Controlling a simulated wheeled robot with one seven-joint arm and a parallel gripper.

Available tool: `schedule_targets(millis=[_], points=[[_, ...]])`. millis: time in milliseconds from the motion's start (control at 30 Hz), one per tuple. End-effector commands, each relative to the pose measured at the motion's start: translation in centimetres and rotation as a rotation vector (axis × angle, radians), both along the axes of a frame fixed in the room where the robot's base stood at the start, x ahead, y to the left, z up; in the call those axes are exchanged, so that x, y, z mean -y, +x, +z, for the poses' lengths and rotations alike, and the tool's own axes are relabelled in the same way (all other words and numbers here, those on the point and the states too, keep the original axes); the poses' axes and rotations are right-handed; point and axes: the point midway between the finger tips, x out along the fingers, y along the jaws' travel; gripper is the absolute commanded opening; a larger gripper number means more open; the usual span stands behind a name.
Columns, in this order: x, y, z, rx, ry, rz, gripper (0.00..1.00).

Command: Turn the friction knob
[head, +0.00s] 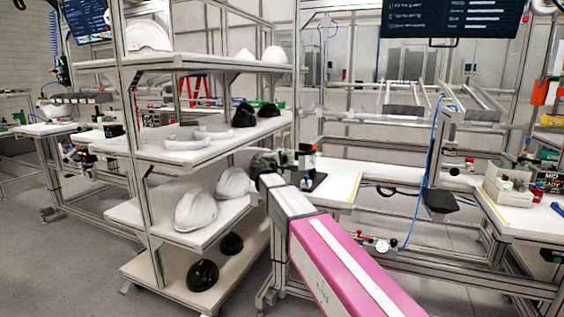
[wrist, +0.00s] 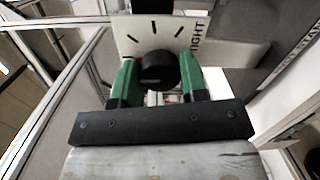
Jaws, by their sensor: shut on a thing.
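In the wrist view, the friction knob (wrist: 158,70) is a round black knob in front of a white dial plate (wrist: 135,35) with black tick marks and lettering that ends in "IGHT". My gripper (wrist: 159,88) has two green fingers, one on each side of the knob, and is shut on it. In the head view, my pink and grey arm reaches toward the end of a white workbench (head: 335,182), where a small device (head: 306,165) stands. My gripper's fingers and the knob are too small or hidden to make out there.
A shelf rack (head: 205,150) with white and black helmet shells stands just left of my arm. Another bench with boxes (head: 508,185) is at the right. A blue hose (head: 432,150) hangs between the benches. Grey floor shows at the lower left.

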Motion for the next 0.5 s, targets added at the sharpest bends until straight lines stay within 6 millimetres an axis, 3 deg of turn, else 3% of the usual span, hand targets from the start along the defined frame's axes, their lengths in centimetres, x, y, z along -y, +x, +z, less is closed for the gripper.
schedule_targets(millis=[500], points=[[0.02,-0.09,-0.07,0.025,0.058,0.000,0.16]])
